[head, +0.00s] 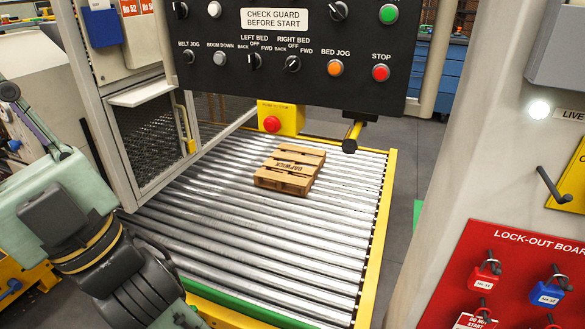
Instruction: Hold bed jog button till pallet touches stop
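The orange BED JOG button (335,68) is on the black control panel (220,85), left of the red STOP button (381,72). Nothing touches or covers it. A small wooden pallet (290,168) lies on the silver roller bed (215,215), toward its far right part. A yellow bar with a black round end (350,144) juts out below the panel, beyond the pallet in the picture; I cannot tell if it is the stop. A gap shows between it and the pallet. My arm enters at lower left, well below the panel; my gripper's fingertips do not show.
A yellow box with a red mushroom button (271,123) hangs below the panel. A mesh guard (150,145) stands left of the bed, and a yellow rail (377,235) edges its right. A red lock-out board (520,265) is at lower right. Space before the panel looks clear.

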